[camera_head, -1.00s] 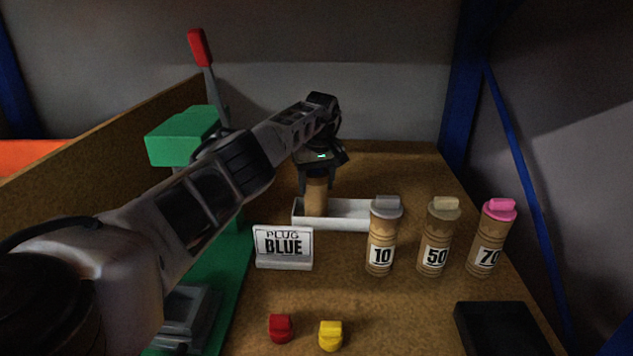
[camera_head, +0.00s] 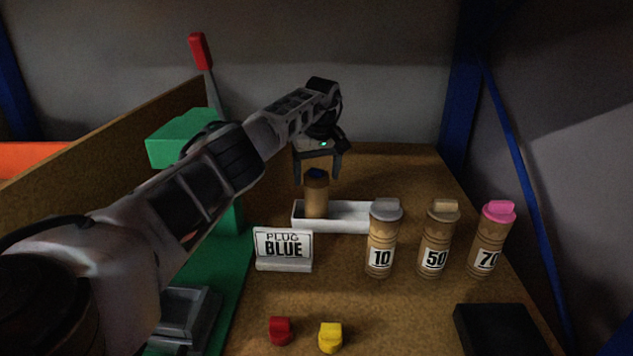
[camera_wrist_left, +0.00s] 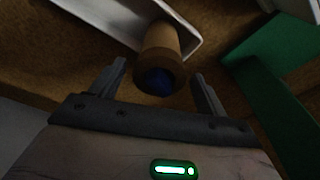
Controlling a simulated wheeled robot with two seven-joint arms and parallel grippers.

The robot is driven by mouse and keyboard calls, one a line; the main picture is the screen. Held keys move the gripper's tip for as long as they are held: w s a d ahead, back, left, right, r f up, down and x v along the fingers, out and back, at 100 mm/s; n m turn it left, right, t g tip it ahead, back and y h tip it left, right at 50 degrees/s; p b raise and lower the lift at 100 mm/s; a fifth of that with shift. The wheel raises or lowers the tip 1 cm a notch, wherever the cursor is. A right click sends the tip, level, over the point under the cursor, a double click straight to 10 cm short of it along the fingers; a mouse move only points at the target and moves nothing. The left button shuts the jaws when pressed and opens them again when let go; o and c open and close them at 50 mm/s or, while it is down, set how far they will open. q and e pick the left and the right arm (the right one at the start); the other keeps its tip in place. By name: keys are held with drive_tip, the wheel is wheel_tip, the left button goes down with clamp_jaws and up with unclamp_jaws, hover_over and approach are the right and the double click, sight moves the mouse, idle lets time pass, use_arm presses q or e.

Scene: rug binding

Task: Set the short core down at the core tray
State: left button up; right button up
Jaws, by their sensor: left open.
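The short core (camera_head: 316,197) is a brown cardboard tube with a blue plug in its top end. It stands upright in the left end of the white core tray (camera_head: 345,228). In the left wrist view the core (camera_wrist_left: 161,60) shows end-on between and beyond the fingers, with the tray (camera_wrist_left: 120,22) around its base. My left gripper (camera_head: 317,176) is open and empty just above the core, its fingers clear of it. The gripper also shows in the left wrist view (camera_wrist_left: 161,84). My right gripper is not in view.
A "PLUG BLUE" sign (camera_head: 283,249) stands in front of the tray. Cores marked 10 (camera_head: 381,240), 50 (camera_head: 438,240) and 70 (camera_head: 489,240) stand to the right. Red (camera_head: 280,330) and yellow (camera_head: 330,337) plugs lie in front. A green machine (camera_head: 185,140) is at left.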

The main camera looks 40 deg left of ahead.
use_arm(q)
drive_tip(key=r, duration=0.5)
drive_tip(key=d+r, duration=0.1)
drive_tip(key=r, duration=0.2)
drive_tip(key=shift+s+r, duration=0.15)
drive_tip(key=shift+s, duration=0.15)
